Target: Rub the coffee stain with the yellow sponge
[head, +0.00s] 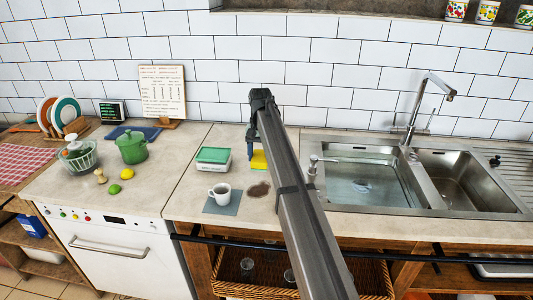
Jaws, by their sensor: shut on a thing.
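The yellow sponge (258,160) is on or just above the counter behind the coffee stain, partly hidden by my arm. My gripper (251,153) points down at it and is shut on it; the fingers are small and dark here. The coffee stain (258,190) is a brown patch on the light countertop, just in front of the sponge and left of my arm. The sponge looks apart from the stain. I cannot tell whether the sponge touches the counter.
A white mug (220,191) stands on a grey-blue mat (222,208) left of the stain. A green-lidded container (212,155) sits left of the sponge. The sink (365,180) and faucet (436,88) are to the right. A green pot (132,150) stands far left.

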